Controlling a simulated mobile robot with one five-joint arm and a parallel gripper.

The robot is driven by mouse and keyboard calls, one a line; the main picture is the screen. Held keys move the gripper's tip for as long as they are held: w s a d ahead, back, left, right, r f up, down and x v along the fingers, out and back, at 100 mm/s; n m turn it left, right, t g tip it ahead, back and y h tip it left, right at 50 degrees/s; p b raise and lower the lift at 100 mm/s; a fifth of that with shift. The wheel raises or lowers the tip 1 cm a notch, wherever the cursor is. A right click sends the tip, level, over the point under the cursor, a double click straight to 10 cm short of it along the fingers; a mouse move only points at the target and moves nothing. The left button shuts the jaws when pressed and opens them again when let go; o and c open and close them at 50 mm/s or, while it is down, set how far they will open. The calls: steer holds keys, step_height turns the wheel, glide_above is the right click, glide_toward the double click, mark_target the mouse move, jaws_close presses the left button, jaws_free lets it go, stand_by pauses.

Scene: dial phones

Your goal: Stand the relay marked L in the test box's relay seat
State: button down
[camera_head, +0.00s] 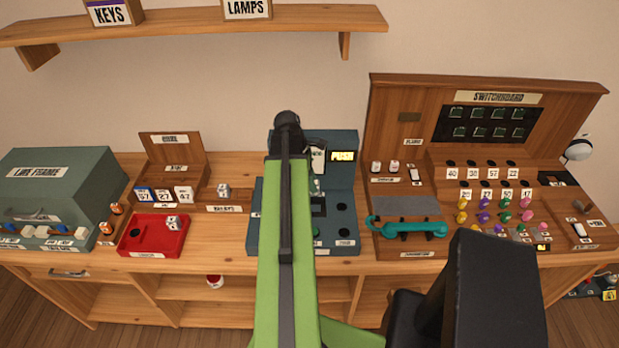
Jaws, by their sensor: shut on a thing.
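The teal test box (345,222) stands in the middle of the bench with a yellow PUSH sign on its upright back. My green arm crosses in front of it and hides much of its left half. The relay seat cannot be made out. My gripper is hidden behind the arm, so its jaws and anything in them do not show. No letter L is readable on either.
The switchboard (405,130) stands to the right, with a teal handset (408,228) lying in front. The grey line frame (60,180) is at far left. A wooden rack (170,155) with numbered blocks stands behind the red tray. A shelf (200,24) hangs above.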

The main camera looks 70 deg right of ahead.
mark_target(311, 195)
steer(key=shift+a+f+b, duration=0.15)
steer(key=shift+f+b, duration=0.45)
steer(key=shift+b, duration=0.05)
step_height(311, 195, down, 5)
steer(key=b, duration=0.5)
steer(key=shift+w, duration=0.1)
steer(key=shift+r, duration=0.1)
steer(key=shift+f+b, duration=0.7)
steer(key=shift+f, duration=0.1)
stand_by(0.5)
steer(key=c, duration=1.1)
jaws_free()
steer(key=shift+o, duration=1.4)
steer(key=shift+s, duration=0.25)
